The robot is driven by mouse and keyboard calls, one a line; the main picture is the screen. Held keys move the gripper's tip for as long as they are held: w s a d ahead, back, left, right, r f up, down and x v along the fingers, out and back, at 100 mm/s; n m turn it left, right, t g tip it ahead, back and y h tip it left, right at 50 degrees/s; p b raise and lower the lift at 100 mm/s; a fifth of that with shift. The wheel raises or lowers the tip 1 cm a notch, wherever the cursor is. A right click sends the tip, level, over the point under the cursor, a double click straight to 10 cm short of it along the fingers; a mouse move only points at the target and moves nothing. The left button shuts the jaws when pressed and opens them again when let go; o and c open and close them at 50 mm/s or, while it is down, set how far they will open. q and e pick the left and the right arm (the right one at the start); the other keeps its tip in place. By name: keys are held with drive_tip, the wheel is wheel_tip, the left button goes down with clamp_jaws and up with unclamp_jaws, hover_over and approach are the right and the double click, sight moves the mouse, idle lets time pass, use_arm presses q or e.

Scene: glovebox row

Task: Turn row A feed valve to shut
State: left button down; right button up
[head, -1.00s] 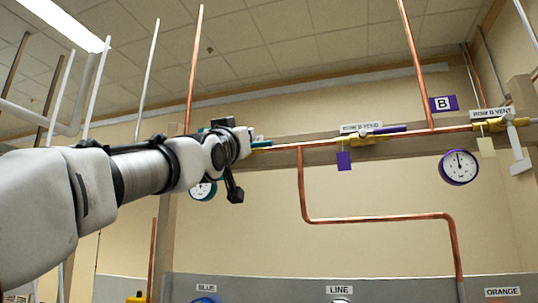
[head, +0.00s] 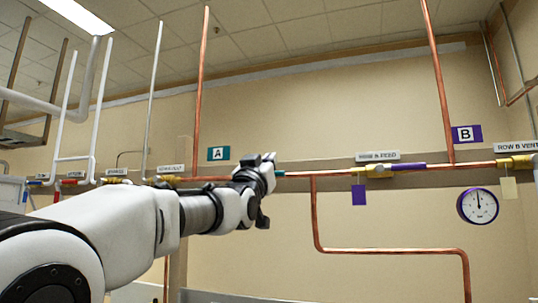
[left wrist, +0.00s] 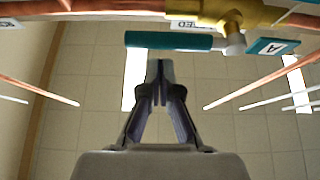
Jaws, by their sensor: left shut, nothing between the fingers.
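The row A feed valve shows in the left wrist view with a brass body (left wrist: 225,12) on the copper pipe and a teal lever handle (left wrist: 168,41). The handle lies roughly along the pipe. In the head view only a teal end of the handle (head: 280,173) shows beside my gripper; my arm hides the rest. My left gripper (head: 268,162) is raised in front of the pipe. In the left wrist view its fingers (left wrist: 160,68) are shut and empty, with their tips just below the handle in the picture. I cannot tell whether they touch it. My right gripper is not in view.
A teal A sign (head: 218,153) hangs left of my gripper. Right of it are the row B feed valve with purple handle (head: 408,167), a purple B sign (head: 466,134) and a round gauge (head: 478,205). Copper pipes rise and drop from the line. More labelled valves stand at left.

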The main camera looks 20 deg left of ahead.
use_arm(q)
drive_tip(key=shift+w+f, duration=0.3)
drive_tip(key=shift+f, duration=0.45)
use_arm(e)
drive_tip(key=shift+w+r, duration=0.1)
use_arm(q)
drive_tip(key=shift+s+d, duration=0.1)
drive_tip(key=shift+s, duration=0.05)
drive_tip(key=shift+f+m+h, duration=0.2)
drive_tip(key=shift+m+h, duration=0.2)
drive_tip(key=shift+m, duration=0.2)
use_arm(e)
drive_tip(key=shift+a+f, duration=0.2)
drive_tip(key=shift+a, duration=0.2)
use_arm(q)
drive_tip(key=shift+f+m+b, duration=0.1)
drive_tip(key=shift+m+b, duration=0.2)
drive_tip(key=shift+m, duration=0.1)
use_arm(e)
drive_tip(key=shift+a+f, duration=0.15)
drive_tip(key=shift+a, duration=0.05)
